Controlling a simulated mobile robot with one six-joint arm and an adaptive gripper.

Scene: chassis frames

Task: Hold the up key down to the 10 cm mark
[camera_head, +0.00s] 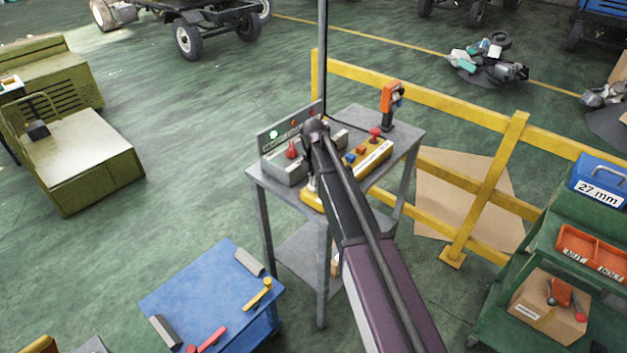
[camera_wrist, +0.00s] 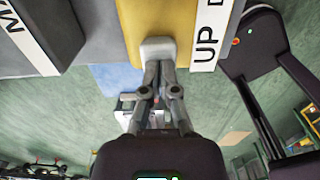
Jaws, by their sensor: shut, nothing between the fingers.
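In the wrist view, a yellow control box (camera_wrist: 133,18) carries a pale grey key (camera_wrist: 157,46) beside a white label reading UP (camera_wrist: 205,48). My gripper (camera_wrist: 159,64) is shut and empty, its fingertips at the key's edge. They look to be touching it, but I cannot tell whether the key is pressed down. In the head view, the yellow control box (camera_head: 373,160) lies on a grey stand, partly hidden by my arm. My gripper (camera_head: 311,182) is small and partly hidden there. I see no readable 10 cm mark in either view.
The grey stand (camera_head: 408,136) also holds a grey box with a red knob (camera_head: 291,150) and an orange device (camera_head: 390,97). A yellow rail (camera_head: 440,85) runs behind it. A blue table (camera_head: 200,290) and a green shelf (camera_head: 535,250) flank my arm.

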